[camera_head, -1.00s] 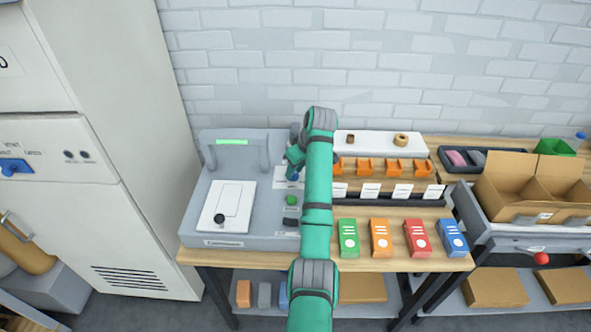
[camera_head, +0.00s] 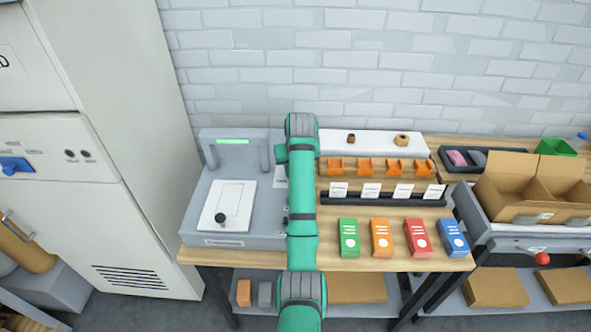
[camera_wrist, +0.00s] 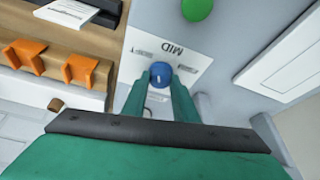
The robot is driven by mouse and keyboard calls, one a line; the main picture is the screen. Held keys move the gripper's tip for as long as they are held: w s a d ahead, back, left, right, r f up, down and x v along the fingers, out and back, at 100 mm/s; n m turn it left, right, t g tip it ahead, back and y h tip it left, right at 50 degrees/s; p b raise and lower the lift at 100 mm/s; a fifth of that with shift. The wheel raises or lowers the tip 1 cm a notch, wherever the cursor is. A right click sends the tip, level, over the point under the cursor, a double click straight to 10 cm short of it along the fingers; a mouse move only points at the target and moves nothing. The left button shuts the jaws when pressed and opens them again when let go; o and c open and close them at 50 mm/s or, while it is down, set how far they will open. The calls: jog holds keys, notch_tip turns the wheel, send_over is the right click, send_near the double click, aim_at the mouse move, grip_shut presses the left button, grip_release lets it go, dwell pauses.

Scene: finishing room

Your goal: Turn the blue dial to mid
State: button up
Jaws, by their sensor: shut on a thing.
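The blue dial (camera_wrist: 160,73) shows in the wrist view on a white label plate (camera_wrist: 166,52), with "MID" printed just beyond the dial. My gripper (camera_wrist: 161,79) is shut on the dial, one green finger on each side. A short pale mark shows on the dial's face, but I cannot tell for sure which end of it points. In the head view my arm hides the dial and the fingertips; only a strip of the label plate (camera_head: 281,178) shows beside the arm.
The grey machine (camera_head: 190,221) carries a white panel with a black knob (camera_head: 220,219). A green button (camera_wrist: 197,9) is near the dial. Orange holders (camera_head: 365,165) stand on the right. A blue handle (camera_head: 15,165) is on the cabinet at far left.

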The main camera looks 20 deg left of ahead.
jog(key=m+h, duration=0.1)
jog(key=m, duration=0.1)
jog(key=m+h, duration=0.1)
jog(key=m, duration=0.2)
jog(key=shift+a+r+t, duration=0.1)
jog(key=shift+a+t, duration=0.05)
jog(key=shift+t, duration=0.25)
jog(key=shift+m, duration=0.3)
jog(key=o, duration=1)
